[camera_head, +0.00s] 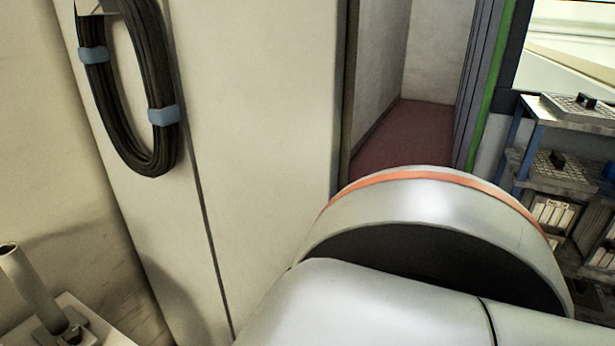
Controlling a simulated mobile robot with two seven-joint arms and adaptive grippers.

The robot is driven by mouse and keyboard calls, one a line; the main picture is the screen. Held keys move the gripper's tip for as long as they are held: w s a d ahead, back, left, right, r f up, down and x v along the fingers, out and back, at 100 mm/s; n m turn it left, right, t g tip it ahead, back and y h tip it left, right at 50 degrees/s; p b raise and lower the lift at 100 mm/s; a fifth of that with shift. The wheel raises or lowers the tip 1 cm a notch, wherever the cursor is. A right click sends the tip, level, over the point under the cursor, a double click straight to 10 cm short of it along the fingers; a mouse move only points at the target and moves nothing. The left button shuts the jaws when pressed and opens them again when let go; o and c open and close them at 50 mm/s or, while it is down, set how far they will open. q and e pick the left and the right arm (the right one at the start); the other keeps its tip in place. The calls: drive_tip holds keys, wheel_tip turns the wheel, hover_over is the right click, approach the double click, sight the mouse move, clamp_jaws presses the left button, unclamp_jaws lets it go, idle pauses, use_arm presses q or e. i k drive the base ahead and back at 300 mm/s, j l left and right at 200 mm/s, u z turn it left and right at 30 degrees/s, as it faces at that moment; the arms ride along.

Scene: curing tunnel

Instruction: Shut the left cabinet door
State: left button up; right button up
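No cabinet door can be made out for certain. A tall pale panel (262,120) with a dark vertical seam stands in the left middle; I cannot tell whether it is a cabinet door or a wall. My own white arm link with an orange ring fills the lower middle and right, and hides what lies behind it. Neither of my grippers is in view, so their place relative to any door is not shown.
A black cable coil (160,90) with blue ties hangs at the upper left. An opening with a dark red floor (405,135) lies beyond the panel. A rack (533,118) with trays stands at the right. A grey tube (30,285) stands at the lower left.

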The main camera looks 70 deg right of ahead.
sight(268, 86)
drive_tip(key=k+z, duration=0.1)
drive_tip(key=z, duration=0.25)
drive_tip(key=k+z, duration=0.1)
drive_tip(key=z, duration=0.3)
drive_tip(key=k+z, duration=0.1)
drive_tip(key=z, duration=0.25)
drive_tip(key=i+z, duration=0.5)
drive_tip(key=k+l, duration=0.05)
drive_tip(key=k, duration=0.05)
